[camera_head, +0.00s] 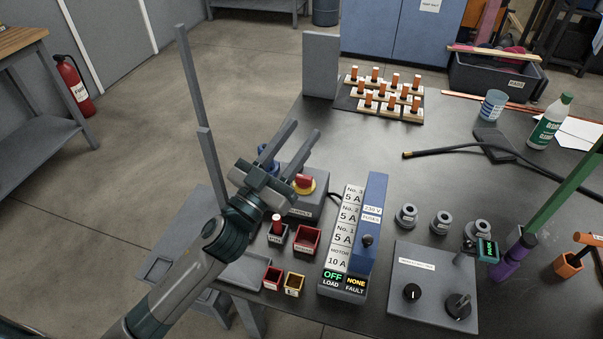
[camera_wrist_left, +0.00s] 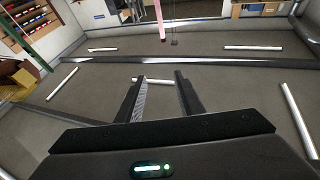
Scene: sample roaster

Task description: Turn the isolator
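A red rotary knob on a yellow disc (camera_head: 303,183), which looks like the isolator, sits on a grey box (camera_head: 306,206) near the table's left edge. The label on the box is too small to read surely. My left gripper (camera_head: 304,129) is open and empty in the head view, its two fingers pointing up and right. Its body is just left of and above the knob in the picture and hides part of the box; I cannot tell whether they touch. The open fingers also show in the left wrist view (camera_wrist_left: 159,76), with only the room's upper parts and light bars beyond. My right gripper is not in view.
A fuse box with a blue cover (camera_head: 376,200) stands right of the isolator; its display reads OFF LOAD, NONE FAULT. Small red bins (camera_head: 306,240) sit in front. A grey panel with black knobs (camera_head: 430,270) is at the front right. Wooden fuse racks (camera_head: 400,111) stand behind.

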